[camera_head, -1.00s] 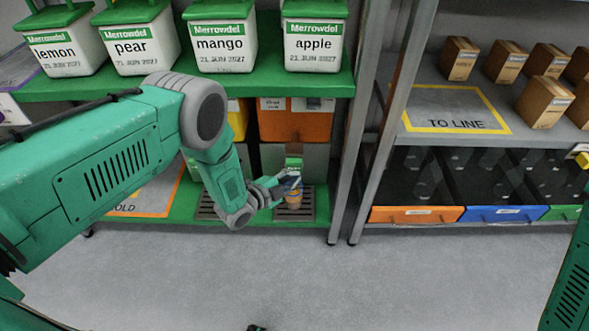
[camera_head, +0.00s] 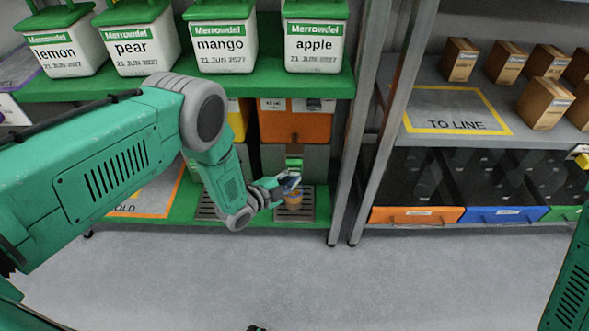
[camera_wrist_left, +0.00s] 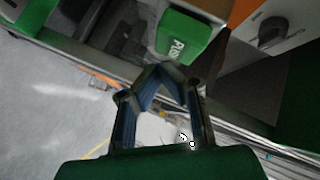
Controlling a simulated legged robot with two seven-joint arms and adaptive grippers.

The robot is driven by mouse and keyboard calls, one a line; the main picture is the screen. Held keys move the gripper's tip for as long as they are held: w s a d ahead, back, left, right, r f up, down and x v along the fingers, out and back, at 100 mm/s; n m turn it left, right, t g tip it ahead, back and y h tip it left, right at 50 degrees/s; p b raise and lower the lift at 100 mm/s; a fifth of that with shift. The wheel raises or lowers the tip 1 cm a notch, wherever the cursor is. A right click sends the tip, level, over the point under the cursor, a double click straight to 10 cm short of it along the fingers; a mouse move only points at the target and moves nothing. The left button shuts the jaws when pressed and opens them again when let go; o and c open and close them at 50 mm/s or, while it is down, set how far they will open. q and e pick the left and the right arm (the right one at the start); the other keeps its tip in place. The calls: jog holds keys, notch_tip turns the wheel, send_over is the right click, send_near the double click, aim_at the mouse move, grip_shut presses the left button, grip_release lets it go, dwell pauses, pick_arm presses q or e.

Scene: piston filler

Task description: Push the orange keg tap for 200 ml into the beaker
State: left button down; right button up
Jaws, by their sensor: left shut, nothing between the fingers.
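The orange keg (camera_head: 295,124) sits on the lower part of the green rack, under the apple tub. Its green tap (camera_head: 294,164) is below it; in the left wrist view the green tap block (camera_wrist_left: 184,38) carries the letters PUSH. The beaker (camera_head: 294,200) stands on the drip tray under the tap, with something orange in it, partly hidden by my gripper. My left gripper (camera_head: 290,183) is shut and empty, just below and in front of the tap. In the left wrist view its fingertips (camera_wrist_left: 162,74) meet near the tap's lower edge; contact is unclear. My right gripper is out of view.
A second drip tray (camera_head: 207,207) lies left of the beaker's tray. A grey rack post (camera_head: 348,150) stands close on the right. Tubs of lemon, pear, mango and apple (camera_head: 314,42) fill the upper shelf.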

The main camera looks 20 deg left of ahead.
pick_arm(q)
jog(key=shift+w+a, duration=0.1)
jog(key=shift+w, duration=0.3)
jog(key=shift+w+a+r+b, duration=0.1)
jog(key=shift+w+a+b, duration=0.15)
jog(key=shift+w+b, duration=0.45)
dwell(0.9)
jog(key=shift+s, duration=0.1)
jog(key=shift+s+d+p, duration=0.2)
jog(key=shift+s+p, duration=0.2)
jog(key=shift+s, duration=0.1)
jog(key=shift+s+d+p, duration=0.15)
jog(key=shift+s+p, duration=0.2)
jog(key=shift+s, duration=0.15)
jog(key=shift+s+d+p, duration=0.25)
jog(key=shift+s+p, duration=0.2)
jog(key=shift+s, duration=0.35)
jog(key=shift+s+d+p, duration=0.2)
jog(key=shift+s+p, duration=0.3)
jog(key=shift+s, duration=0.35)
jog(key=shift+s+d+p, duration=0.25)
jog(key=shift+s+p, duration=0.2)
jog(key=shift+s, duration=0.35)
